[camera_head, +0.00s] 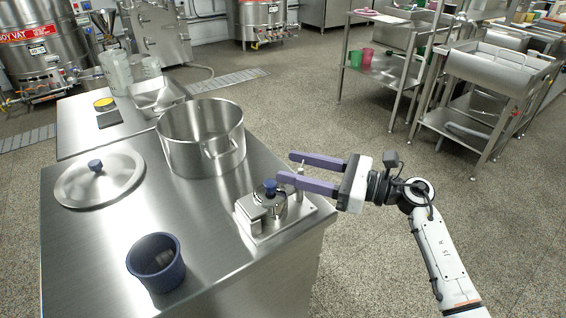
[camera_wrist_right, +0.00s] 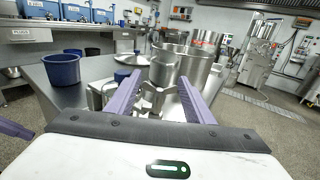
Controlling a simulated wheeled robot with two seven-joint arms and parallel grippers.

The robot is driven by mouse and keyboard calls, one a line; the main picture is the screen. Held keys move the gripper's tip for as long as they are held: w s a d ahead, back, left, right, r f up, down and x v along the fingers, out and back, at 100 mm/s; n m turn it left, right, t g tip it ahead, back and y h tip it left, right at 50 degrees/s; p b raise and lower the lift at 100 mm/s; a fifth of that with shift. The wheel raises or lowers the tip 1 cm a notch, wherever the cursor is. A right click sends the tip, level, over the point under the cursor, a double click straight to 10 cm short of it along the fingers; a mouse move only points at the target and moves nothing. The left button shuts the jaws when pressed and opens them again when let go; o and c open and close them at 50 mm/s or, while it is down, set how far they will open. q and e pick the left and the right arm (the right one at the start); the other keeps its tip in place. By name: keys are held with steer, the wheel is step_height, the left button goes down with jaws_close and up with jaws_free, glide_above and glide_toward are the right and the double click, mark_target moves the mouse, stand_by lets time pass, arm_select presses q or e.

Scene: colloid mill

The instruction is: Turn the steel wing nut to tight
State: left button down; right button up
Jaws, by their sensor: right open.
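A small steel device with a blue knob (camera_head: 270,187) stands at the right edge of the steel table. A thin upright steel post (camera_head: 301,168) rises at its right side. In the right wrist view, a winged steel piece (camera_wrist_right: 154,97), which looks like the wing nut, shows between the fingers. In the head view its wings are too small to make out. My right gripper (camera_head: 283,167) is open, its purple fingers level around the post's top, with no clear contact. A purple finger (camera_wrist_right: 14,128), likely my left gripper's, shows at the right wrist view's left edge; its jaw state is hidden.
A large steel pot (camera_head: 200,150) stands behind the device. A lid with a blue knob (camera_head: 99,180) lies to the left. A dark blue cup (camera_head: 156,262) stands at the front. The table between cup and pot is clear. Steel carts (camera_head: 490,75) stand at the back right.

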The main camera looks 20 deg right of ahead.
steer(key=shift+x, duration=1.7)
steer(key=c, duration=0.8)
